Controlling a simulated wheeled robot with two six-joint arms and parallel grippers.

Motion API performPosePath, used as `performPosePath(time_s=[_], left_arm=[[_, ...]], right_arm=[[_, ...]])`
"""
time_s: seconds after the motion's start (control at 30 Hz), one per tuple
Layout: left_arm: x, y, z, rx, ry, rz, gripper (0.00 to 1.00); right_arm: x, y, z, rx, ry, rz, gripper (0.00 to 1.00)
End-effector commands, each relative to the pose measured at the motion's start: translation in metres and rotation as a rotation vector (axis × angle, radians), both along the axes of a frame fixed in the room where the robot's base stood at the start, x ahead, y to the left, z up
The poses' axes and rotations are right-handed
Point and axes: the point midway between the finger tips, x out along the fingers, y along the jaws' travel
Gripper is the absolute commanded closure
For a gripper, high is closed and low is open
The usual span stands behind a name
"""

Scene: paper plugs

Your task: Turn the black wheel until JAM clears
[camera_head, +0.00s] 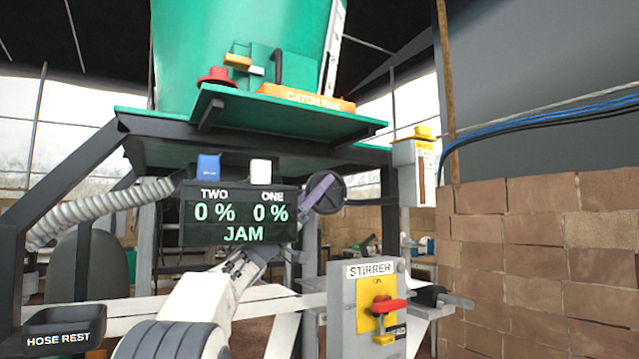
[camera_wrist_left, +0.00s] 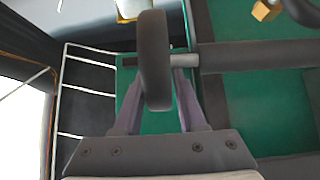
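The black wheel (camera_head: 328,193) sits at the right end of the display box (camera_head: 241,213), which reads "TWO 0 %", "ONE 0 %" and "JAM". In the left wrist view the wheel (camera_wrist_left: 153,62) shows edge-on, with a grey shaft (camera_wrist_left: 213,62) running right from it. My left gripper (camera_head: 313,195) is at the wheel. Its purple fingers (camera_wrist_left: 158,88) stand on either side of the wheel's rim, very close to it. Whether they press on it is not clear. My right gripper does not show.
The grey stirrer box (camera_head: 344,306) with a red knob (camera_head: 389,305) stands at lower right, near a brick wall (camera_head: 545,230). A ribbed hose (camera_head: 100,208) and the hose rest (camera_head: 60,330) are at left. Green machinery with a catch pan (camera_head: 305,98) hangs above.

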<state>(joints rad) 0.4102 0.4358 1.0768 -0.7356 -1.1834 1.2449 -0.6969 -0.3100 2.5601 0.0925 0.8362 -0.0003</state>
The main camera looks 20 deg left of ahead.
Motion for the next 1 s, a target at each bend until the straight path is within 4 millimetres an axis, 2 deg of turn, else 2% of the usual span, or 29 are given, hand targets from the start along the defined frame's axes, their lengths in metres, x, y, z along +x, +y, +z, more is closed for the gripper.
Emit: performPosePath(time_s=[0.33, 0.37, 0.43, 0.47, 0.77, 1.0], left_arm=[[0.003, -0.002, 0.003, -0.001, 0.000, -0.001, 0.60], [0.003, -0.002, 0.003, -0.001, 0.000, -0.001, 0.68], [0.003, -0.002, 0.003, -0.001, 0.000, 0.001, 0.94], [0.003, -0.002, 0.003, -0.001, 0.000, 0.001, 1.00], [0.003, -0.002, 0.001, -0.015, -0.016, -0.001, 1.00], [0.002, -0.001, -0.004, -0.088, -0.110, -0.002, 1.00]], right_arm=[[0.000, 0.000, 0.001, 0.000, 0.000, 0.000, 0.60], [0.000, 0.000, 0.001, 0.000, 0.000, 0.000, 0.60], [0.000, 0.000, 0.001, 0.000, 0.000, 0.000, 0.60], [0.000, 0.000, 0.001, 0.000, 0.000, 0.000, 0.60], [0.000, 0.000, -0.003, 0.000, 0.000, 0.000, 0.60], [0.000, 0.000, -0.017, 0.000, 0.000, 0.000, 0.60]])
